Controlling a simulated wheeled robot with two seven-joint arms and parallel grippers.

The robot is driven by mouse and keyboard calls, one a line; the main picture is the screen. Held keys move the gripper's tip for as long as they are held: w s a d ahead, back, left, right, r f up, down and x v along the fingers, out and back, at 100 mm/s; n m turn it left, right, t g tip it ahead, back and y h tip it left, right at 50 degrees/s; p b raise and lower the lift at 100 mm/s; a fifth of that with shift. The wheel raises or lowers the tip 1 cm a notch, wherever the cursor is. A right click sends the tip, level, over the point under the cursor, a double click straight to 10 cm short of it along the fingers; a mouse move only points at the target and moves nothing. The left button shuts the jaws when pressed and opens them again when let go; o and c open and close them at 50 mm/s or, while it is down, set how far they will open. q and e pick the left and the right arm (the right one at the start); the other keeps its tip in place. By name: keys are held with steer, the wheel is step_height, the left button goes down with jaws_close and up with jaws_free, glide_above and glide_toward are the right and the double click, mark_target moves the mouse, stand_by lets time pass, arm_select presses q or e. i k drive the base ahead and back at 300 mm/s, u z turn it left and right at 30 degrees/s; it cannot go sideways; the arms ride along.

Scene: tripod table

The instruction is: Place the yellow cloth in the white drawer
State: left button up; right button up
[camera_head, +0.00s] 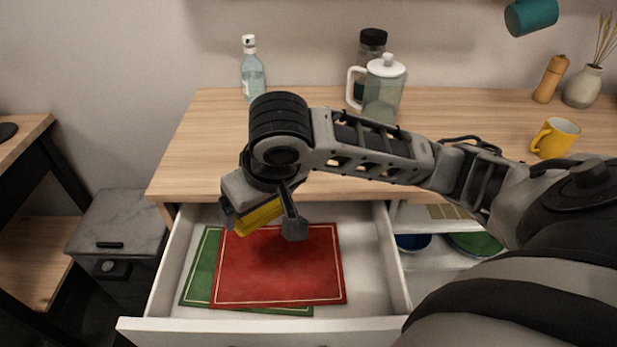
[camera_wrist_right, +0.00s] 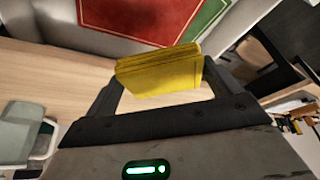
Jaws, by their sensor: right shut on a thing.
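The yellow cloth (camera_head: 258,216) is folded. My right gripper (camera_head: 266,217) is shut on it and holds it over the back part of the open white drawer (camera_head: 375,268). In the right wrist view the yellow cloth (camera_wrist_right: 160,72) sits between the two dark fingers (camera_wrist_right: 165,95). The drawer is pulled out below the wooden counter and holds a red cloth (camera_head: 285,270) lying on a green cloth (camera_head: 203,268). The yellow cloth appears above these; its exact height cannot be told. My left gripper is not in view.
On the counter (camera_head: 185,150) stand a clear bottle (camera_head: 252,72), a pitcher with a white lid (camera_head: 385,88), a dark-lidded jar (camera_head: 370,50) and a yellow mug (camera_head: 555,137). A shelf with bowls (camera_head: 475,243) is right of the drawer. A grey bin (camera_head: 120,225) stands left.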

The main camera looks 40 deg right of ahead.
mark_target(352, 287)
steer(key=z, duration=0.1)
steer(key=k, duration=0.3)
steer(key=z, duration=0.6)
